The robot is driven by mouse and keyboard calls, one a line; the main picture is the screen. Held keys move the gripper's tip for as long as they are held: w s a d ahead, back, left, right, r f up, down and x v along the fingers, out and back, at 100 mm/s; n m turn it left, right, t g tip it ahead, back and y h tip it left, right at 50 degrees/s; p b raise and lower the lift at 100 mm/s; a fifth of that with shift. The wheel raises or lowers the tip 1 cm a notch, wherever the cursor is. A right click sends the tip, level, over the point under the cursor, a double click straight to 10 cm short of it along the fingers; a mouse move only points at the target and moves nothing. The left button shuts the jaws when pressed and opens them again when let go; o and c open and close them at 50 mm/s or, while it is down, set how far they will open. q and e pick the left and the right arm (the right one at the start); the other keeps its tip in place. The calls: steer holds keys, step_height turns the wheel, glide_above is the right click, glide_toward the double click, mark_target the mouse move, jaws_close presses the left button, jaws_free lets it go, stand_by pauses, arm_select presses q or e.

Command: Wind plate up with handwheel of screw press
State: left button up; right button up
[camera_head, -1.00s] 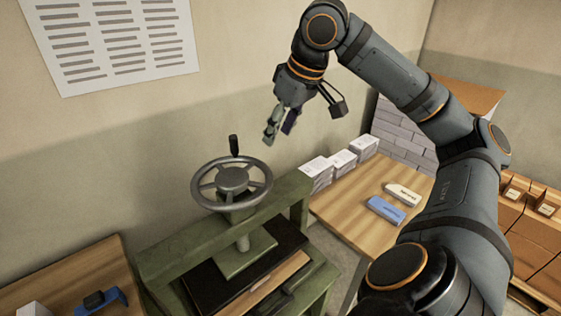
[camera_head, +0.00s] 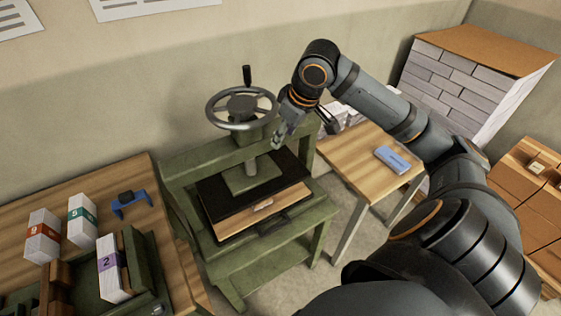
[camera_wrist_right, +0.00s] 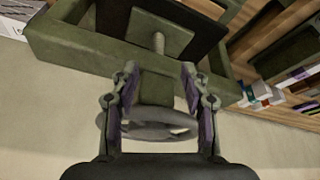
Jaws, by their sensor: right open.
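The green screw press (camera_head: 265,262) stands in the middle of the head view. Its grey handwheel (camera_head: 214,113), with an upright dark handle (camera_head: 247,75), sits on top. Below it, the screw meets a green plate (camera_head: 244,182) above a black board. My right gripper (camera_head: 279,143) is open just right of the wheel, pointing down, with its tips lower than the rim. In the right wrist view the open fingers (camera_wrist_right: 158,74) frame part of the handwheel (camera_wrist_right: 158,132); I cannot tell whether they touch it. The wheel's handle is not clear there. My left gripper is not in view.
A left table (camera_head: 90,200) holds numbered paper stacks, a blue tool (camera_head: 131,203) and a green tray. A right table (camera_head: 352,165) holds a blue object (camera_head: 393,160) and white stacks. Floor shows between press and right table.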

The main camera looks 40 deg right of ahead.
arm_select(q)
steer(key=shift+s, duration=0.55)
arm_select(e)
steer(key=s+a+f, duration=0.2)
steer(key=a+f, duration=0.2)
steer(key=f, duration=0.4)
steer(key=shift+f+n, duration=0.25)
steer(key=shift+n, duration=0.05)
